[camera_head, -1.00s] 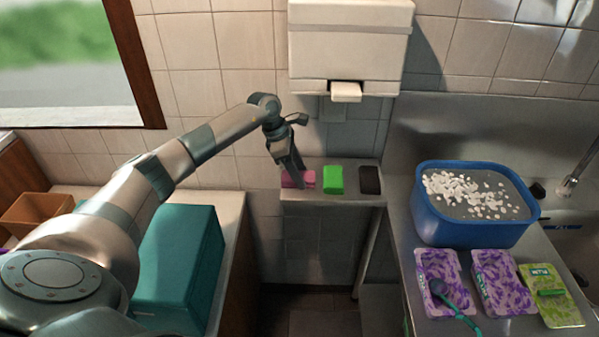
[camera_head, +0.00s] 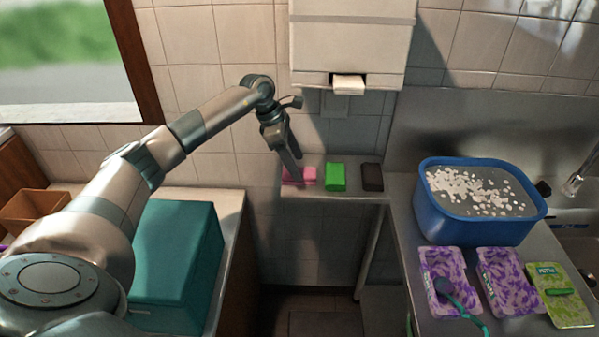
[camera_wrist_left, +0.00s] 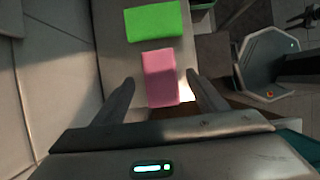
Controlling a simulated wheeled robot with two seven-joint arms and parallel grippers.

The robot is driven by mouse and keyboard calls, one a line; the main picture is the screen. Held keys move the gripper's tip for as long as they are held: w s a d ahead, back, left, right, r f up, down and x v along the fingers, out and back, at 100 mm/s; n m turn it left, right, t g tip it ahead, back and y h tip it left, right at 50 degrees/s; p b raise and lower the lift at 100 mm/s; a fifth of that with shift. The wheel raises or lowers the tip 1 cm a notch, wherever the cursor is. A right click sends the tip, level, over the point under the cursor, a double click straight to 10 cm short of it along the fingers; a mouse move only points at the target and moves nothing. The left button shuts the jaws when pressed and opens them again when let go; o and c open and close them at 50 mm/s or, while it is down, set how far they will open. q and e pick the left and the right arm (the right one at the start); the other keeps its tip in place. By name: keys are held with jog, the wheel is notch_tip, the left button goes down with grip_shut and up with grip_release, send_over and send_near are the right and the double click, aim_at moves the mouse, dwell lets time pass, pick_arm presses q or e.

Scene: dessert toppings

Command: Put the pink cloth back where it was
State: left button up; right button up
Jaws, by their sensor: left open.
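The pink cloth (camera_head: 306,175), a small folded block, lies on the narrow metal shelf (camera_head: 345,196) against the tiled wall, at the left end of a row. My left gripper (camera_head: 296,178) is just above it, pointing down, and partly hides it in the head view. In the left wrist view the pink cloth (camera_wrist_left: 160,78) lies between the two open fingers (camera_wrist_left: 162,82), with a gap on both sides. My right gripper is not in view.
A green cloth (camera_head: 335,177) and a dark block (camera_head: 371,177) lie right of the pink cloth. A white dispenser (camera_head: 350,45) hangs above. A teal box (camera_head: 177,262) stands left; a blue tub (camera_head: 470,225) and packets stand right.

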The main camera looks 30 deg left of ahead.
pick_arm(q)
jog(key=s+a+b, duration=0.5)
jog(key=s+a, duration=0.1)
jog(key=a, duration=0.4)
jog(key=shift+f, duration=0.15)
dwell(0.9)
dwell(0.9)
